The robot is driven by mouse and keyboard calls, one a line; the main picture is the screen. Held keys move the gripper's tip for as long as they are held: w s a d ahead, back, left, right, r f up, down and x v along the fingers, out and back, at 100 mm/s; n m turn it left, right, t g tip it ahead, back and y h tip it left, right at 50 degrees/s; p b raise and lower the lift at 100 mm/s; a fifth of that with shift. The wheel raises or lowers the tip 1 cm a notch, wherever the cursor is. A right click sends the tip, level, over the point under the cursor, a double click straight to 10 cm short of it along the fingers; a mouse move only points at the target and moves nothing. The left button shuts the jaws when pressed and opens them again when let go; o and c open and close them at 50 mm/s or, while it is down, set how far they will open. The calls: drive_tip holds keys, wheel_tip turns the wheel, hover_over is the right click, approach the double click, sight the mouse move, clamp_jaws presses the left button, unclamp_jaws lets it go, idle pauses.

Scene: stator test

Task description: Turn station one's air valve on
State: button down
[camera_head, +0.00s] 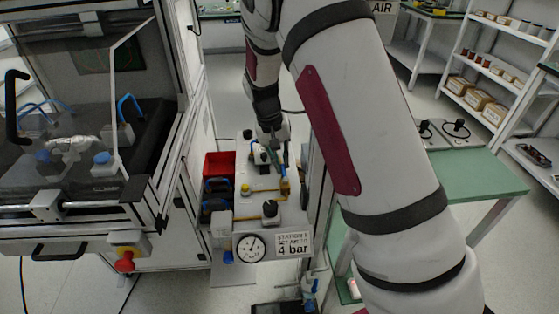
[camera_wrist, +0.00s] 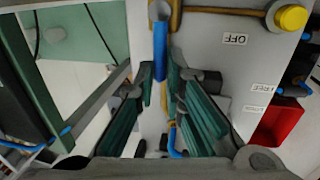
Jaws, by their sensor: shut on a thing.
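Station one's air panel (camera_head: 262,215) stands in the middle of the head view, with a round gauge (camera_head: 251,248) and a sign reading 4 bar. In the wrist view the air valve's blue lever (camera_wrist: 160,42) runs from the brass pipe at the top down between my fingertips. My gripper (camera_wrist: 161,82) has green fingers shut on this lever. In the head view my gripper (camera_head: 279,163) is over the far right part of the panel and hides most of the valve. An OFF label (camera_wrist: 235,39) lies to the right of the lever.
A yellow knob (camera_wrist: 291,18) is on the panel beside the brass pipe. A red bin (camera_head: 219,165) is left of the panel. An enclosed machine with a red stop button (camera_head: 124,262) stands at left. A green-topped table (camera_head: 470,172) stands at right.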

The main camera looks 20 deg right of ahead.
idle(0.4)
drive_tip(key=c, duration=1.7)
unclamp_jaws()
drive_tip(key=shift+o, duration=0.2)
wheel_tip(320, 180, up, 12)
drive_tip(key=a, duration=0.2)
drive_tip(key=shift+w+f, duration=0.15)
drive_tip(key=shift+w, duration=0.15)
drive_tip(key=shift+a, duration=0.1)
